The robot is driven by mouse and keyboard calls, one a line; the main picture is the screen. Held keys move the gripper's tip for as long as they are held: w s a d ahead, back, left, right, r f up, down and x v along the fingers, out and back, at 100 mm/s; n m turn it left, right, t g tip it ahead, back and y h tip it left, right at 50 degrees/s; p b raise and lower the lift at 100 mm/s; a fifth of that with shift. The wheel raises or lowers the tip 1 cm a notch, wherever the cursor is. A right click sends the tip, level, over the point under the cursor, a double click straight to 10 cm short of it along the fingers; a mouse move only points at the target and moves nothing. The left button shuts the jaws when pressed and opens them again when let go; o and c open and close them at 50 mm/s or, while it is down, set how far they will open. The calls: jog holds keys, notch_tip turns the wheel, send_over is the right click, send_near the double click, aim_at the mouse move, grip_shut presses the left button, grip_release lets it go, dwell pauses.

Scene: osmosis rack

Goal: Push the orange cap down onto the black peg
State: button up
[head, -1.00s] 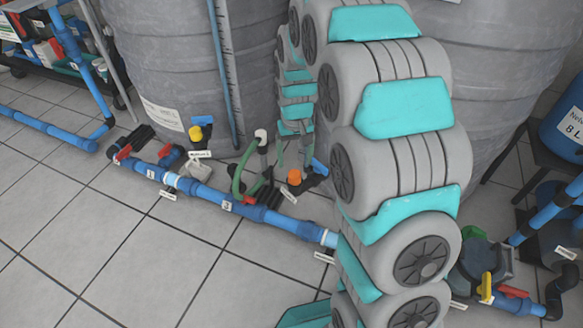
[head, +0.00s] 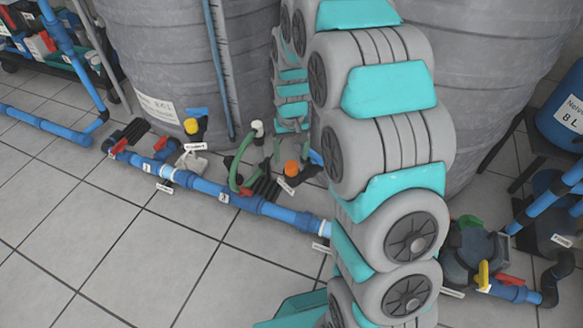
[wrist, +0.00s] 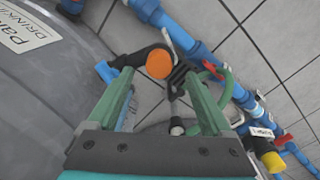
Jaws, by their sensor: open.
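The orange cap (head: 291,167) sits on a black fitting beside the blue pipe, behind my arm. In the wrist view the cap (wrist: 159,64) is a round orange disc between the tips of my gripper (wrist: 159,77). The green fingers are spread apart, one on each side of the cap, and hold nothing. In the head view my gripper (head: 291,149) points down just above the cap. The black peg is hidden under the cap. I cannot tell how far down the cap sits.
A blue-handled black valve (wrist: 107,72) adjoins the cap on the left. A green hose (head: 238,166) with a pale elbow and the blue pipe (head: 245,203) run close by. A yellow-capped valve (head: 191,127) is further left. Large grey tanks (head: 160,60) stand behind; the front floor is clear.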

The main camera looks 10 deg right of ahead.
aim_at(291, 164)
jog(key=shift+f, duration=0.1)
jog(key=f, duration=0.2)
jog(key=f+b, duration=0.1)
jog(key=f, duration=0.2)
jog(key=shift+w+d+f, duration=0.1)
jog(key=shift+w, duration=0.1)
grip_shut()
dwell(0.5)
